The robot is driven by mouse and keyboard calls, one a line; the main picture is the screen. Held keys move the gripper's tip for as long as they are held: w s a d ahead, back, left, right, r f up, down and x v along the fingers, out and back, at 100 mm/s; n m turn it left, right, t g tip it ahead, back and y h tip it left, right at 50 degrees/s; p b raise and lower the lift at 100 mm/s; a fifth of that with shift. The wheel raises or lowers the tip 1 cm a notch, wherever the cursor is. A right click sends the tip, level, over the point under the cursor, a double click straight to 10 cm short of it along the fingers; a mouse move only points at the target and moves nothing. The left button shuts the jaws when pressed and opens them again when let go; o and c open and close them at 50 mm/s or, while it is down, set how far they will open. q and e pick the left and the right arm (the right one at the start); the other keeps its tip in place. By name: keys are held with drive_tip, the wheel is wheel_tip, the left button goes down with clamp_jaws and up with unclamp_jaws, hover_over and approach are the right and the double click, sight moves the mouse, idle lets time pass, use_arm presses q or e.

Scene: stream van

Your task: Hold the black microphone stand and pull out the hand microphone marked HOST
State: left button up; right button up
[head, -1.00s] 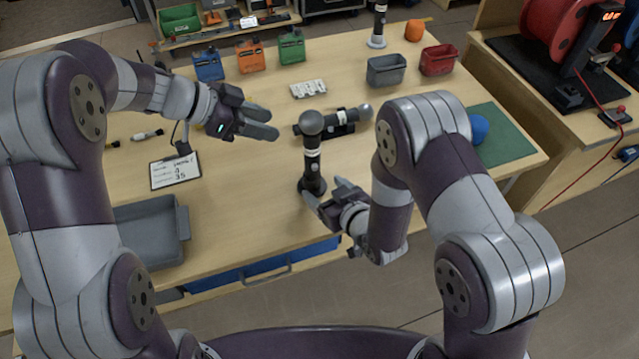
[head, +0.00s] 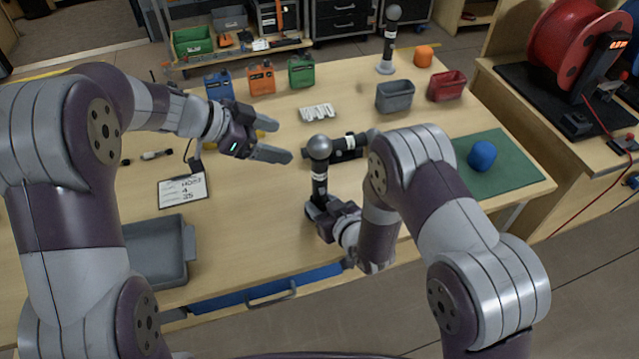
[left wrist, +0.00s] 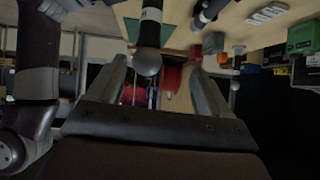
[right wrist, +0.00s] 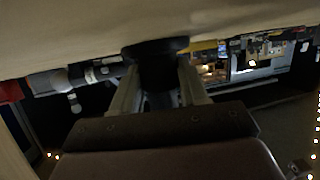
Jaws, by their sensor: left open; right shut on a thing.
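A hand microphone with a grey ball head (head: 319,147) and a white band stands upright in a small black stand (head: 312,211) near the table's front. I cannot read the band. My right gripper (head: 322,207) is shut on the stand; in the right wrist view the dark stand (right wrist: 156,62) is between the fingers. My left gripper (head: 284,144) is open and empty, just left of the ball head. In the left wrist view the microphone head (left wrist: 148,62) shows beyond and between the open fingers, apart from them.
Another microphone (head: 350,145) lies on a black rest just behind, partly hidden by my right arm. A third microphone (head: 390,35) stands at the back. A written card (head: 183,190) and grey bin (head: 150,255) are at left. Grey (head: 395,97) and red (head: 446,87) bins stand behind right.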

use_arm(q)
drive_tip(key=w+a+r+n+t+y, duration=0.1)
drive_tip(key=w+r+n+t+y, duration=0.35)
drive_tip(key=w+r+t, duration=0.55)
drive_tip(key=n+g+y, duration=0.3)
drive_tip(key=g, duration=0.7)
approach(322, 136)
wheel_tip(322, 136, down, 3)
drive_tip(key=x, duration=1.1)
drive_tip(key=shift+a+f, duration=0.15)
drive_tip(key=shift+f, duration=0.1)
drive_tip(key=c, duration=1.3)
drive_tip(key=o, duration=0.7)
drive_tip(key=c, duration=0.6)
drive_tip(key=shift+r, duration=2.45)
drive_tip(key=shift+r, duration=0.15)
